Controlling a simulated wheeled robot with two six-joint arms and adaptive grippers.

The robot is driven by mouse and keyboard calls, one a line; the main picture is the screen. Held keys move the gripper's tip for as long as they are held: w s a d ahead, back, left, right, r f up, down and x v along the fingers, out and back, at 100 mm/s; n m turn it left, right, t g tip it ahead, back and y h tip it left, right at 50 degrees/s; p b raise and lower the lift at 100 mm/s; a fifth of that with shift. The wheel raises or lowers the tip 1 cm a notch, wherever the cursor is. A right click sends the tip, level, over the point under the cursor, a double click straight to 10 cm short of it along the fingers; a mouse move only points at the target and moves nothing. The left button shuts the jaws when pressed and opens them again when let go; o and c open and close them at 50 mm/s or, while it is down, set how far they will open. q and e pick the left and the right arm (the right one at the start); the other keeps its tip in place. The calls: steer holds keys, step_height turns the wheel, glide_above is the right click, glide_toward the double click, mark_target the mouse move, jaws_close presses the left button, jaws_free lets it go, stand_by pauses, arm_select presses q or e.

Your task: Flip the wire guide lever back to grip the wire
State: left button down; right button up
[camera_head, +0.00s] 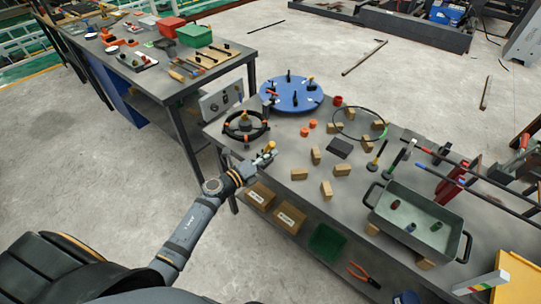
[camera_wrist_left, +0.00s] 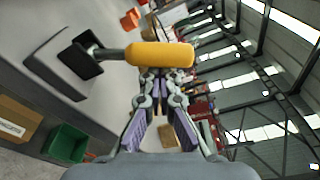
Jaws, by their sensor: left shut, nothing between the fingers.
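A lever with a yellow handle (camera_wrist_left: 160,55) lies crosswise just beyond my left fingertips in the left wrist view. Its metal stem runs left to a dark square base (camera_wrist_left: 80,60) on the grey table. The yellow handle (camera_head: 269,147) also shows small at the table's left edge in the head view. My left gripper (camera_wrist_left: 161,82) is shut and empty, its tips close to the handle; I cannot tell if they touch. In the head view the left gripper (camera_head: 256,163) is beside the lever. No wire can be made out at the lever. My right gripper is not in view.
A black handwheel (camera_head: 246,126) stands behind the lever, and a blue round turntable (camera_head: 293,95) is farther back. Several wooden blocks (camera_head: 316,156) lie to the right. A grey tray (camera_head: 417,216) stands farther right. Cardboard boxes (camera_head: 290,216) are on the lower shelf.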

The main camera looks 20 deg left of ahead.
arm_select(q)
steer(key=shift+r, duration=0.15)
steer(key=n, duration=0.1)
steer(key=a+r+n+p, duration=0.1)
steer(key=a+n+p, duration=0.1)
steer(key=n, duration=0.1)
steer(key=shift+w+a+r+h, duration=0.1)
steer(key=shift+w+r+h, duration=0.2)
steer(key=shift+w, duration=0.1)
steer(key=a+n, duration=0.2)
steer(key=n, duration=0.1)
steer(key=shift+w+r+t+p, duration=0.1)
steer(key=shift+w+t+p, duration=0.2)
steer(key=shift+w+p, duration=0.1)
steer(key=shift+w+a+n+t, duration=0.15)
steer(key=shift+a+n, duration=0.35)
steer(key=shift+n, duration=0.45)
steer(key=shift+w+a+n+t, duration=0.15)
steer(key=shift+a+n, duration=0.35)
steer(key=shift+n, duration=0.45)
